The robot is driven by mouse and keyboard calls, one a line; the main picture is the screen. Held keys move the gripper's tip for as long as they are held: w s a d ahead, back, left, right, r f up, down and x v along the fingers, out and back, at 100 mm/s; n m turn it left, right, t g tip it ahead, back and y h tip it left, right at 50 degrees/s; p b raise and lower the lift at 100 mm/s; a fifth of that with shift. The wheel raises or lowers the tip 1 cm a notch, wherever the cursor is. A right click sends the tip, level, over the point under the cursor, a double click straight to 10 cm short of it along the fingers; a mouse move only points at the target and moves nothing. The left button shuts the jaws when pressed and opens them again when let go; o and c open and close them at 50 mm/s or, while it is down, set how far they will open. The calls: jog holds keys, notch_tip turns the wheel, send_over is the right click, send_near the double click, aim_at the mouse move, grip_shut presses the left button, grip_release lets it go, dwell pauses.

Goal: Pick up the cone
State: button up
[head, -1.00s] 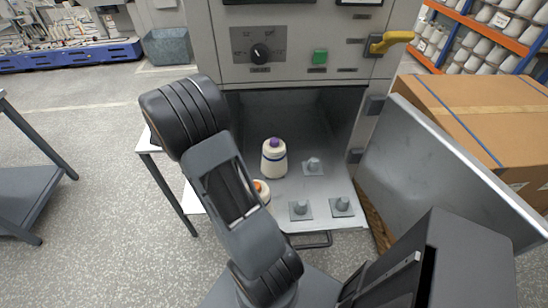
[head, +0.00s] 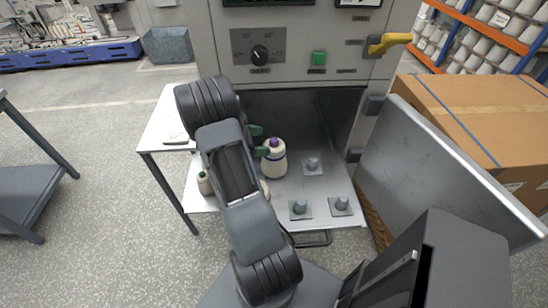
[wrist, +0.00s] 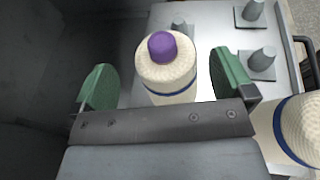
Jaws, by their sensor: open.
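A cream cone with a purple tip and a blue band (head: 274,163) stands upright on the metal tray (head: 318,214) in the open machine bay. It also shows in the wrist view (wrist: 168,72). My gripper (head: 258,141) is open, with green fingers at the cone's upper left in the head view. In the wrist view, my gripper (wrist: 166,80) has one finger on each side of the cone, with gaps between. A second cream cone with a blue band (wrist: 300,128) stands at the lower right of the wrist view; my arm mostly hides it in the head view.
Several empty pegs on square plates (head: 300,208) stand on the tray right of the cone. A small greenish bobbin (head: 204,184) is at the tray's left. An open metal door (head: 440,165) and a cardboard box (head: 490,115) are on the right. A white side table (head: 165,125) is left.

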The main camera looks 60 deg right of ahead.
aim_at(274, 140)
jog(key=p+x, duration=0.1)
jog(key=x, duration=0.3)
jog(key=shift+s+r, duration=0.2)
jog(key=shift+s+d+f, duration=0.25)
jog(key=shift+s+d, duration=0.1)
jog(key=shift+d, duration=0.05)
jog(key=shift+a, duration=0.1)
jog(key=c, duration=1.4)
